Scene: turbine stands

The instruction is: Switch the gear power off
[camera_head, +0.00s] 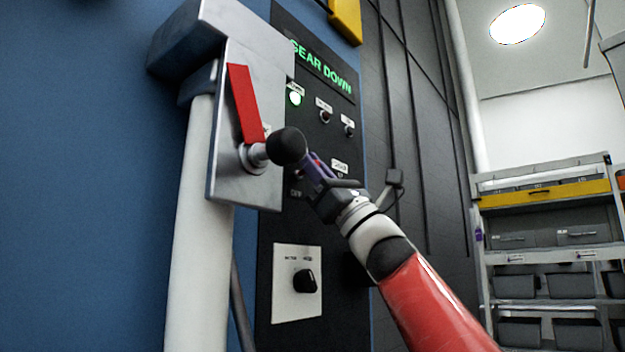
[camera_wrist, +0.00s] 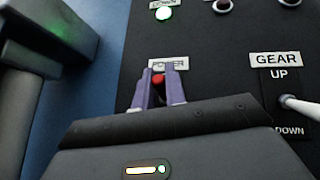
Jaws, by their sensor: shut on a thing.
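In the wrist view, the gear power switch (camera_wrist: 158,79) shows as a small red tip under the POWER label (camera_wrist: 168,64). My gripper (camera_wrist: 160,88) has its two purple fingers on either side of it, shut on it. The lower part of the switch is hidden between the fingers. In the head view, my gripper (camera_head: 316,166) reaches the black panel (camera_head: 268,235) from the right, behind the black ball knob. The switch itself cannot be made out clearly there. A green light (camera_head: 295,98) is lit above, under the glowing GEAR DOWN sign (camera_head: 322,68).
A metal lever housing (camera_head: 228,165) with a red strip (camera_head: 246,105) and black ball knob (camera_head: 287,146) stands close left of my gripper. The gear lever (camera_wrist: 298,105) is to the right in the wrist view. A rotary knob (camera_head: 305,281) sits lower. Shelves (camera_head: 550,255) stand right.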

